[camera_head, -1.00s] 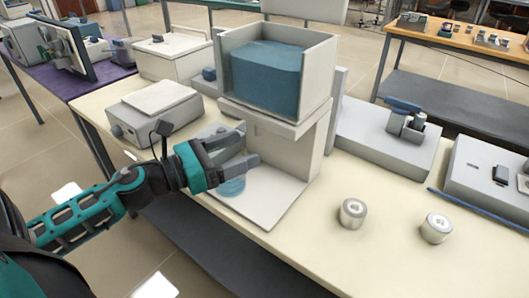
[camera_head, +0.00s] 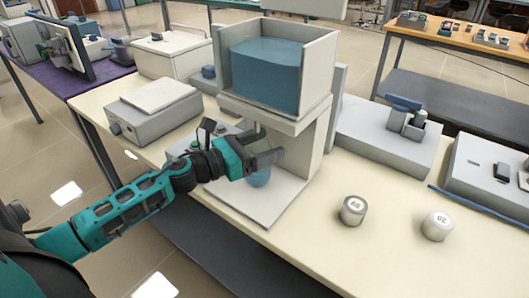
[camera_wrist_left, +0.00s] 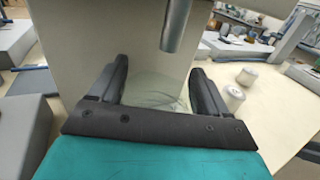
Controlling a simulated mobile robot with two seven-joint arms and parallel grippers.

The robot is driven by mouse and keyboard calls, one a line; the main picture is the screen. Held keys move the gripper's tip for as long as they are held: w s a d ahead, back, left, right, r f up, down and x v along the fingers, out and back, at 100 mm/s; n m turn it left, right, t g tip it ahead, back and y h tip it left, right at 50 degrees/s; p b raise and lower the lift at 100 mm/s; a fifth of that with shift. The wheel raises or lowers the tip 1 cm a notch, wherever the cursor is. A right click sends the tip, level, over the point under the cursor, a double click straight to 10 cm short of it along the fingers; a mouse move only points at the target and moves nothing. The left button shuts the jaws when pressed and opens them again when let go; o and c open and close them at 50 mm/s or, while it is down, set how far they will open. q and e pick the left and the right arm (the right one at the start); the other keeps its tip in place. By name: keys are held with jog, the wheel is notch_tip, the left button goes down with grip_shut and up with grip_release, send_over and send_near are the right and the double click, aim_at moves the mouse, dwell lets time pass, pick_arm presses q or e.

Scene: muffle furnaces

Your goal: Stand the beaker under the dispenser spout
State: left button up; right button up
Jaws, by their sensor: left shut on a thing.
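The beaker (camera_head: 259,177) is clear with a bluish lower part, mostly hidden behind my left gripper (camera_head: 272,158) in the head view. That gripper is shut on it. In the left wrist view the glass (camera_wrist_left: 158,92) shows faintly between the two dark fingers of my left gripper (camera_wrist_left: 160,88). The dispenser (camera_head: 312,150) is a pale stand with a blue tank on top. Its grey spout (camera_wrist_left: 176,25) hangs just beyond and above the beaker in the left wrist view. The beaker is over the dispenser's base plate (camera_head: 270,212); I cannot tell whether it touches. My right gripper is not in view.
Two metal cylinders (camera_head: 353,210) (camera_head: 437,226) stand on the bench to the right. A grey box device (camera_head: 153,110) stands left of the dispenser, other devices (camera_head: 385,135) behind it to the right. The front right of the bench (camera_head: 345,262) is clear.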

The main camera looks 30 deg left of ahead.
pick_arm(q)
jog(key=shift+w+f, duration=0.2)
jog(key=shift+f, duration=0.65)
jog(key=shift+f, duration=0.2)
jog(key=o, duration=1.4)
jog(key=shift+r, duration=0.2)
jog(key=b+v, duration=0.1)
jog(key=v, duration=1.1)
jog(key=shift+s+f, duration=0.1)
